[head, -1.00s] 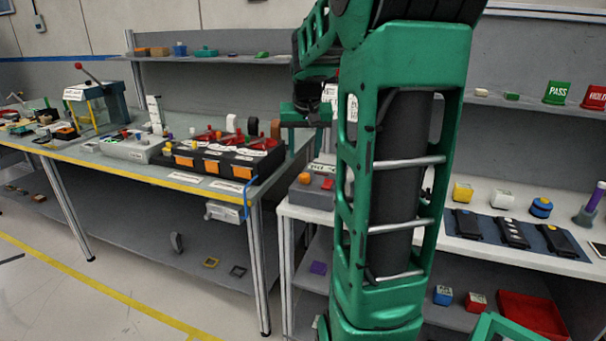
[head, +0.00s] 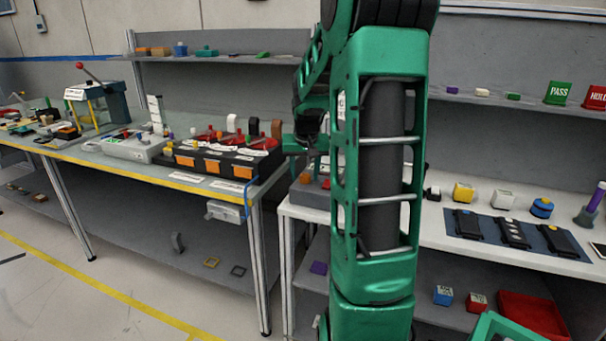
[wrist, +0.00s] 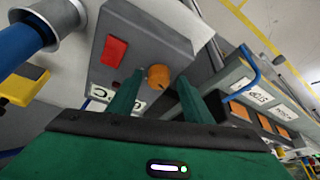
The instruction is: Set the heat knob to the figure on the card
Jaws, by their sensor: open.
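The orange knob (wrist: 158,76) sits on the face of a grey box (wrist: 140,45) in the wrist view, beside a red rocker-like switch (wrist: 113,51). In the head view the grey box (head: 311,194) stands at the left end of the white table, with the orange knob (head: 304,178) on top. My gripper (wrist: 163,88) is open, its green fingers on either side of the knob in the picture; I cannot tell whether they touch it. White labels with dark marks (wrist: 100,93) show partly behind the left finger. No card figure is legible.
A blue cylinder in a grey collar (wrist: 30,45) shows at the wrist view's left. Dark devices on a blue mat (head: 470,233) lie on the white table.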

